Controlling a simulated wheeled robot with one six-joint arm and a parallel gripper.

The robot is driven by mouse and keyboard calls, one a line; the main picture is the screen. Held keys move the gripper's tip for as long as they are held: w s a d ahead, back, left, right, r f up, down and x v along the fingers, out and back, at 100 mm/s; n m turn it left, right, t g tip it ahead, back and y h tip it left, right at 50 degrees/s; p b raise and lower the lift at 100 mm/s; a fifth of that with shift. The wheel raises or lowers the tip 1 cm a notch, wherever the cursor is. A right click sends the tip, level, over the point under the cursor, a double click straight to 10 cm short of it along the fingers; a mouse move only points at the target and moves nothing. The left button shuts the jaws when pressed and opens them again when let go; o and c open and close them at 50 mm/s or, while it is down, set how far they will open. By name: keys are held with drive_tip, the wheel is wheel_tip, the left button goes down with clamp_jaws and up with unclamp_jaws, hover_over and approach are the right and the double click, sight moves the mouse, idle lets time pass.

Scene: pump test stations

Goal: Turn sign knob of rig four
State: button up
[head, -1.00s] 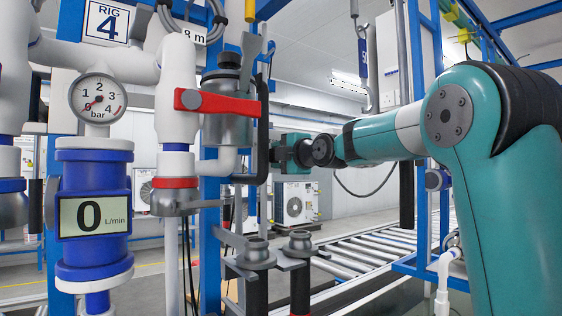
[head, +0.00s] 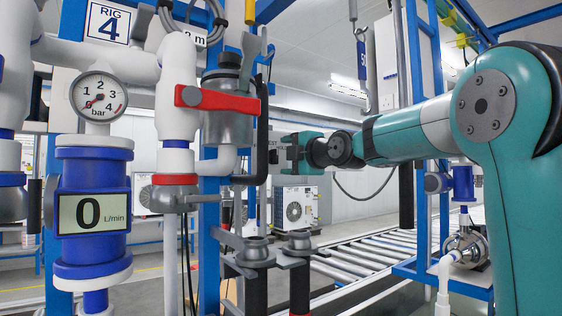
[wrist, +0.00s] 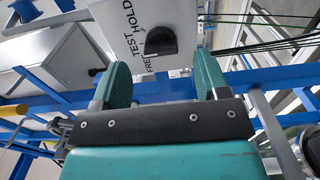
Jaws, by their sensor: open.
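The sign knob (wrist: 160,41) is a dark, rounded knob on a pale sign box (wrist: 188,22) lettered TEST, HOLD and what looks like FREE. In the wrist view it lies beyond my gripper (wrist: 161,62), roughly centred between the two green fingers. The fingers are apart with nothing between them, and I see no contact with the knob. Which word the knob points to is unclear. In the head view my gripper (head: 290,152) is right of the black vertical pipe, which hides part of the sign box behind it. The RIG 4 plate (head: 108,21) is at the upper left.
A red-handled valve (head: 217,100), a pressure gauge (head: 98,96) and a blue flow meter (head: 90,212) reading 0 stand at the left. The black pipe (head: 263,130) is close to my gripper. Blue frame posts and a roller conveyor (head: 365,258) lie to the right.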

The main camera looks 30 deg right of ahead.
drive_tip(key=s+b, duration=0.1)
drive_tip(key=s, duration=0.6)
drive_tip(key=shift+s, duration=0.35)
drive_tip(key=shift+d, duration=0.1)
